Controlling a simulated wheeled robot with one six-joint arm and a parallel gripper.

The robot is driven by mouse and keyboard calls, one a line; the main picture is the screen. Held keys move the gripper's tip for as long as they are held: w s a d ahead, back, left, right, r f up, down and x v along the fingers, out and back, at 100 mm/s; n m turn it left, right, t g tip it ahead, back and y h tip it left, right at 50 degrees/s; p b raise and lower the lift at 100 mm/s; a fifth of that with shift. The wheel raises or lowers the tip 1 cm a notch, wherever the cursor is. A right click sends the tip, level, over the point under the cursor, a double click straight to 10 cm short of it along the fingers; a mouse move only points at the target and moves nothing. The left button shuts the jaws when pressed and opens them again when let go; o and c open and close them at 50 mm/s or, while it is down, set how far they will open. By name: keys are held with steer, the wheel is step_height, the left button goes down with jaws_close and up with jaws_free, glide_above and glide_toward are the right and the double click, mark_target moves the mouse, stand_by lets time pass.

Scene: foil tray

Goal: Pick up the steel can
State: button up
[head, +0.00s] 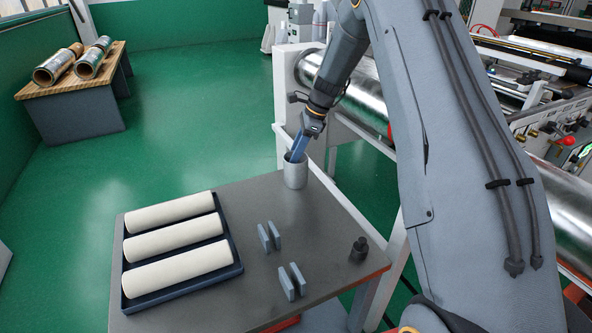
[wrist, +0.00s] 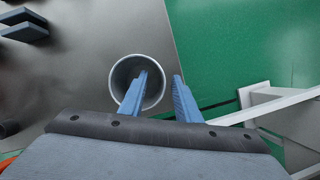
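The steel can (head: 295,176) stands upright, open end up, near the far edge of the grey table. In the wrist view I look into its round mouth; its rim (wrist: 112,84) shows. My gripper (head: 297,154) is just above the can, pointing steeply down. In the wrist view my gripper (wrist: 162,76) has a gap between its two blue fingers. The left finger overlaps the can's mouth and the right one is outside the rim, over the green floor. How deep the left finger reaches I cannot tell.
A dark tray (head: 238,268) with three white rolls lies on the left of the table (head: 252,217). Two blue slotted holders (head: 269,237) (head: 292,282) and a small black piece (head: 359,249) stand toward the front right. White machine framing (head: 285,95) rises close behind the can.

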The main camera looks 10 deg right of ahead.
steer(key=shift+f, duration=0.15)
jaws_close()
stand_by(1.4)
